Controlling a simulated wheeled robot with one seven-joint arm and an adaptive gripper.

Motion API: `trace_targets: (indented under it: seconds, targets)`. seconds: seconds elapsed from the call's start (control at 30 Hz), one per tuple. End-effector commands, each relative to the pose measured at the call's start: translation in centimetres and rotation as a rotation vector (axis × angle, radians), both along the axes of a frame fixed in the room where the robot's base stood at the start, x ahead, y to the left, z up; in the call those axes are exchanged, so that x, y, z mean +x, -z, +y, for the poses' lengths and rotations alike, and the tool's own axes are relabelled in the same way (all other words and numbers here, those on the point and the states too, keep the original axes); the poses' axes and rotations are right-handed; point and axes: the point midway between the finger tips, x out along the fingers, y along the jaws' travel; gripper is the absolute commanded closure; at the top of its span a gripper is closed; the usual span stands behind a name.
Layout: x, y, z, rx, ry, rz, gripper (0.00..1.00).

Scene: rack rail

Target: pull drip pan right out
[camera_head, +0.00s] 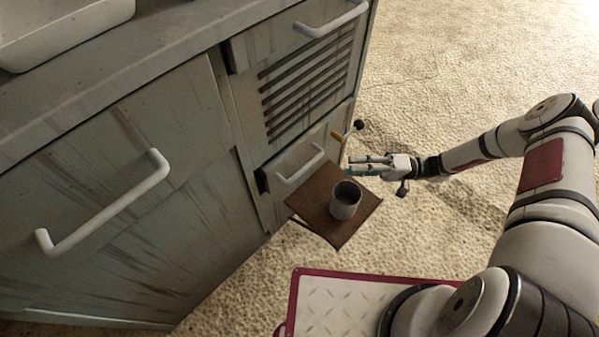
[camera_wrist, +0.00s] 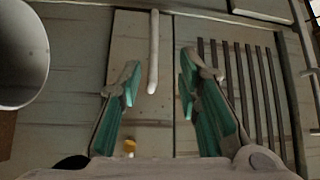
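The drip pan front appears to be the low pale panel (camera_head: 318,146) below the louvres, with a white bar handle (camera_head: 300,165). It looks closed, flush with the cabinet. In the wrist view the handle (camera_wrist: 153,50) lies ahead, between the lines of the two fingers. My gripper (camera_head: 357,166) is to the right of the handle in the head view, apart from it. In the wrist view my gripper (camera_wrist: 160,80) is open, its green-padded fingers spread with nothing between them. The handle's exact distance from the fingertips cannot be told.
A brown board or stool top (camera_head: 318,197) with a grey cup (camera_head: 346,199) stands before the panel, close under my gripper. Open floor (camera_head: 470,70) lies to the right.

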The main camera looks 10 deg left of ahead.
Motion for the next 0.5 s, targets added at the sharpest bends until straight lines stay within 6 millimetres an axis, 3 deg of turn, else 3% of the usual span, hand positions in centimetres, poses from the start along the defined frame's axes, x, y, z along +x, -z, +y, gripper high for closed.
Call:
trace_targets:
  seconds: [0.1, 0.27, 0.5]
  targets:
    - [0.0, 1.4, 0.3, 0.034, 0.029, -0.005, 0.69]
    - [-0.1, 1.3, 1.2, 0.04, 0.034, -0.005, 0.69]
    - [-0.8, 0.8, 5.2, 0.038, 0.03, -0.005, 0.69]
